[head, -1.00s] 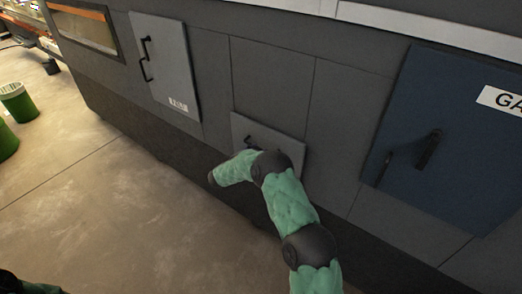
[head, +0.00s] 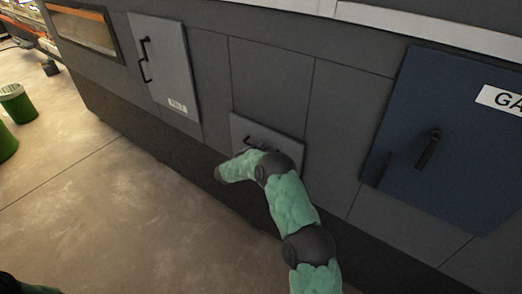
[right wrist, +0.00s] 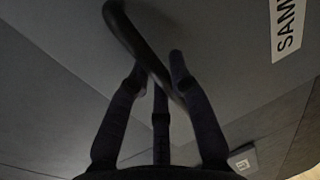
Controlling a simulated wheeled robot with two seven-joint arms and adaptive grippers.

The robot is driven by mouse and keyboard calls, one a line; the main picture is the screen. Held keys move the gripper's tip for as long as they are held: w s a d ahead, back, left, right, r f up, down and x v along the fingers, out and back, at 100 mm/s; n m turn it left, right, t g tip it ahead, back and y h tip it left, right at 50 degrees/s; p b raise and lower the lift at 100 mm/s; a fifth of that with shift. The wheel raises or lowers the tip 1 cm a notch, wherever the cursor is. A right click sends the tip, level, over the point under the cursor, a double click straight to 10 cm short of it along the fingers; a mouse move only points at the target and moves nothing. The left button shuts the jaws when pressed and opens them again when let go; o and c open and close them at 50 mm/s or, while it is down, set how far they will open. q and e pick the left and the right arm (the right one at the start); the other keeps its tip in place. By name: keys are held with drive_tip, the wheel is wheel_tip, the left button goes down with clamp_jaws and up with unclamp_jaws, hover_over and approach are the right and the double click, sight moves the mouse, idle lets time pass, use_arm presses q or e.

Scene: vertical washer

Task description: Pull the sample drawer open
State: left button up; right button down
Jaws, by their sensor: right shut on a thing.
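The sample drawer (head: 290,143) is a small grey front low in the dark wall of the machine, with a dark bar handle (head: 262,144). It shows no clear gap at its edges in the head view. In the right wrist view the drawer front (right wrist: 225,50) bears a white label reading "SAM", cut off by the frame. My right gripper (right wrist: 157,70) is shut on the black handle (right wrist: 125,32), with fingers on both sides of the bar. In the head view my green right arm covers the drawer's lower part and hides the fingers. My left gripper is out of view.
A lighter grey door (head: 165,70) with handles is up to the left. A blue door (head: 440,150) with a dark handle is to the right. Green bins (head: 17,104) stand far left. The floor (head: 130,220) before the machine is clear.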

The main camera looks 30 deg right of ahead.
drive_tip(key=shift+a+f, duration=0.1)
drive_tip(key=f+b+v, duration=0.2)
drive_tip(key=b+v, duration=0.1)
drive_tip(key=v, duration=0.7)
drive_tip(key=f+b+v, duration=0.2)
drive_tip(key=b+v, duration=0.1)
drive_tip(key=v, duration=0.7)
drive_tip(key=shift+s+a+b, duration=0.35)
drive_tip(key=shift+s+a, duration=0.1)
drive_tip(key=shift+a, duration=0.25)
drive_tip(key=shift+f, duration=0.15)
drive_tip(key=c, duration=1.1)
unclamp_jaws()
drive_tip(key=shift+a, duration=0.1)
drive_tip(key=v, duration=1.2)
